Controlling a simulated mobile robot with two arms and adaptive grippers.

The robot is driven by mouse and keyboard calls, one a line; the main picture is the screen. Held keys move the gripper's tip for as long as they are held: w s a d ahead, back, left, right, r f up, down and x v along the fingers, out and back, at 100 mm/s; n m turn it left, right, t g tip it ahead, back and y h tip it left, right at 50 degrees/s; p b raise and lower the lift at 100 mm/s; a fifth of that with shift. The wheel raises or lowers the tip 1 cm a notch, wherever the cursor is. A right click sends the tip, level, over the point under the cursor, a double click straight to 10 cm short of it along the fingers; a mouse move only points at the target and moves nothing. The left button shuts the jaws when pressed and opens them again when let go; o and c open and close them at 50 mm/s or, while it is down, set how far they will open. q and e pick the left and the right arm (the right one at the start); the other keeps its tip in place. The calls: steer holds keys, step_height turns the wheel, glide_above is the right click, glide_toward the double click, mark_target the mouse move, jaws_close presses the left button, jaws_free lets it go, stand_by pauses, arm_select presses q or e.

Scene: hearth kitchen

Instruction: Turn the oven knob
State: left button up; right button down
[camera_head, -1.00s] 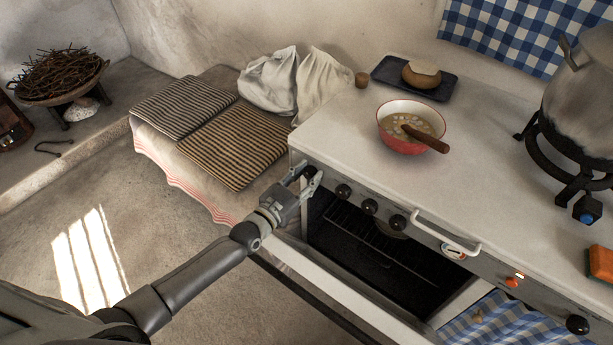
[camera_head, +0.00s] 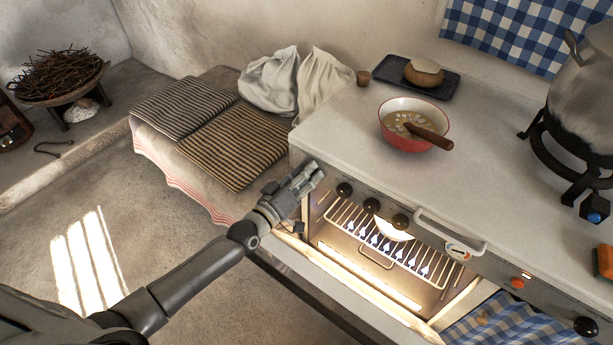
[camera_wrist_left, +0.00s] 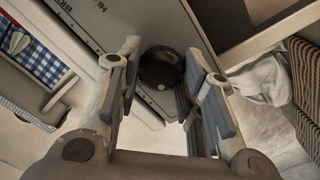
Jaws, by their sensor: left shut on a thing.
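The oven (camera_head: 330,266) stands with its door down, and its inside is lit, with small flames under the rack. My left gripper (camera_head: 313,174) is at the left end of the oven's front panel, shut on a round black oven knob (camera_wrist_left: 161,68), which shows between the fingers in the left wrist view. The gripper hides this knob in the head view. Three more black knobs (camera_head: 371,205) sit in a row to its right. My left gripper also shows in the left wrist view (camera_wrist_left: 160,82). My right gripper is not in view.
The open oven door (camera_head: 325,293) juts out below the panel near my left arm. A white handle (camera_head: 449,232) sticks out right of the knobs. A red bowl (camera_head: 414,125) with a wooden spoon and a large pot (camera_head: 585,105) stand on the worktop. Striped cushions (camera_head: 236,147) lie at left.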

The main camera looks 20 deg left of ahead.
arm_select(q)
steer(key=shift+n, duration=1.2)
steer(key=shift+b, duration=0.3)
steer(key=o, duration=1)
steer(key=shift+o, duration=0.2)
steer(key=shift+s+a, duration=0.1)
steer(key=v, duration=1.1)
steer(key=shift+s, duration=0.4)
steer(key=shift+a, duration=0.1)
